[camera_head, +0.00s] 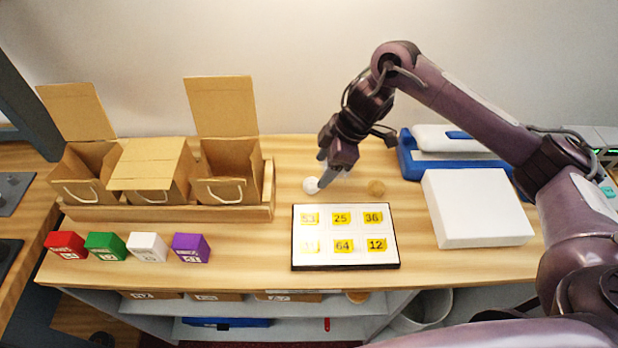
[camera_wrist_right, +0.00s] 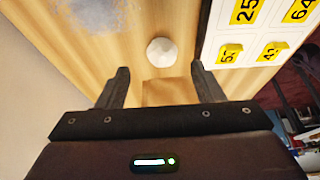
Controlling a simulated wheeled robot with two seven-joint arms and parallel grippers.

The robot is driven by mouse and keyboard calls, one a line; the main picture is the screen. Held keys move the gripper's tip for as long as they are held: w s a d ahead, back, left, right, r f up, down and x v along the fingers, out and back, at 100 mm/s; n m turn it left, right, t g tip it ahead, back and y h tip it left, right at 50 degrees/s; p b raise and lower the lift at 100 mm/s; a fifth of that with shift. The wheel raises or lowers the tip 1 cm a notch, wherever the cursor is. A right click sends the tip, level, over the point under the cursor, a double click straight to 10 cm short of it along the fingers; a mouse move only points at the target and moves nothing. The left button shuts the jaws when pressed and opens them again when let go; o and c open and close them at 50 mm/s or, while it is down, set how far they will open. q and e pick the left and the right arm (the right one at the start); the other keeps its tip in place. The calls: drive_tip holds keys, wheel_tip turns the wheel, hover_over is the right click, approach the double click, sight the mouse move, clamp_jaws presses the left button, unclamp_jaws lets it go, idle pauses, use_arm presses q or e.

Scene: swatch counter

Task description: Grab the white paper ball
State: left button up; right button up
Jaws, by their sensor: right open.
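The white paper ball (camera_head: 310,186) lies on the wooden counter, just behind the top left corner of the number board. In the right wrist view the ball (camera_wrist_right: 161,52) lies beyond the fingertips, roughly in line with the gap between them. My right gripper (camera_head: 328,178) is open and empty, close above the counter at the ball's right side in the head view. In the right wrist view its two fingers (camera_wrist_right: 158,78) stand wide apart with bare wood between them. My left gripper is not in view.
The number board (camera_head: 345,263) with yellow labels lies in front.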

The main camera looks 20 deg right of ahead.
sight(315, 180)
drive_tip(key=x, duration=0.3)
drive_tip(key=shift+s+a+f, duration=0.2)
drive_tip(key=shift+s+f, duration=0.1)
drive_tip(key=shift+x, duration=1)
drive_tip(key=shift+w+f, duration=0.2)
drive_tip(key=shift+f, duration=0.05)
drive_tip(key=c, duration=0.3)
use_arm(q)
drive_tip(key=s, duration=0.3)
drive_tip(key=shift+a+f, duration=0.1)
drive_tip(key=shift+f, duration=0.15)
use_arm(e)
drive_tip(key=c, duration=0.8)
drive_tip(key=shift+o, duration=0.2)
